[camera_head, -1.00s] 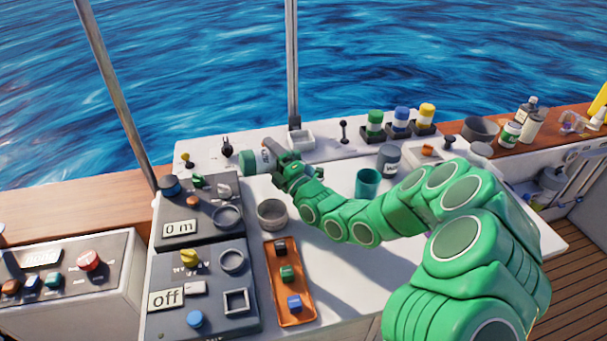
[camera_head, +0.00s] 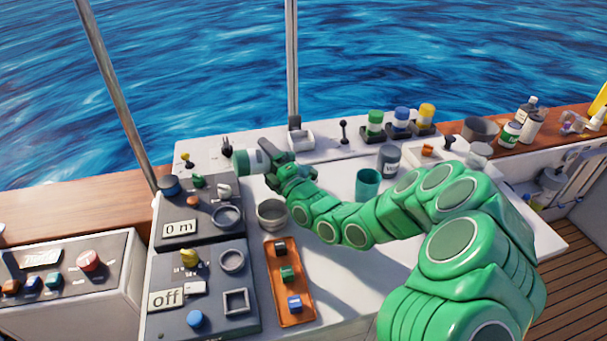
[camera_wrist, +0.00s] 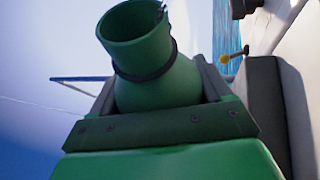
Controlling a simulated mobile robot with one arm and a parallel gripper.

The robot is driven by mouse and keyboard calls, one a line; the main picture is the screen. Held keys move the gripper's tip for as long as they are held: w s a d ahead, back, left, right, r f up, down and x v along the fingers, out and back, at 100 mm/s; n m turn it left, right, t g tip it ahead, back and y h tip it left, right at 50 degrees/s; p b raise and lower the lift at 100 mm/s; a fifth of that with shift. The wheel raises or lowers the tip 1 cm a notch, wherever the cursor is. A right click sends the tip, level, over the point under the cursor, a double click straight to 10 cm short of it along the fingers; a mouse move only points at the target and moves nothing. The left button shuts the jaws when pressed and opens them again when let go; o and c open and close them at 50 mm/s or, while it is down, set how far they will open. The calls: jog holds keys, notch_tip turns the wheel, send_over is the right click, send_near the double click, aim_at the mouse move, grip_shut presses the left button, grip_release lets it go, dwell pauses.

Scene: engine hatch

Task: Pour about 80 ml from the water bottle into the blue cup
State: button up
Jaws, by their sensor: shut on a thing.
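The blue cup (camera_head: 367,184) stands upright on the white worktop, right of my gripper, and looks teal. My gripper (camera_head: 262,160) is at the back left of the worktop, shut on a green and pale bottle (camera_head: 246,162) that seems to be the water bottle. The bottle is tilted well over in the head view. In the wrist view the bottle (camera_wrist: 155,60) shows a wide round mouth and a dark ring at its neck, between the fingers of my gripper (camera_wrist: 160,95). Its contents cannot be seen. The cup is well apart from the bottle and its inside is mostly hidden.
A grey bowl (camera_head: 272,214) stands below my gripper, beside an orange tray (camera_head: 290,310). Control panels (camera_head: 205,290) are at the left. Several coloured jars (camera_head: 400,118) line the back. My arm crosses the worktop.

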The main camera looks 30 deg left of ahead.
jog(key=shift+r+m, duration=0.25)
jog(key=shift+m, duration=0.35)
dwell(1.0)
jog(key=n, duration=0.1)
jog(key=f+n, duration=0.1)
jog(key=shift+s+a+f+n+g, duration=0.15)
jog(key=shift+s+f+n+g, duration=0.1)
jog(key=shift+n+g, duration=0.15)
jog(key=shift+f+n, duration=0.1)
jog(key=shift+n, duration=0.4)
jog(key=shift+n+g+h, duration=0.4)
jog(key=shift+n, duration=0.1)
jog(key=shift+s+a+n, duration=0.1)
jog(key=shift+a+n, duration=0.05)
jog(key=shift+n, duration=0.45)
jog(key=shift+f+g, duration=0.2)
jog(key=shift+g, duration=0.1)
dwell(0.6)
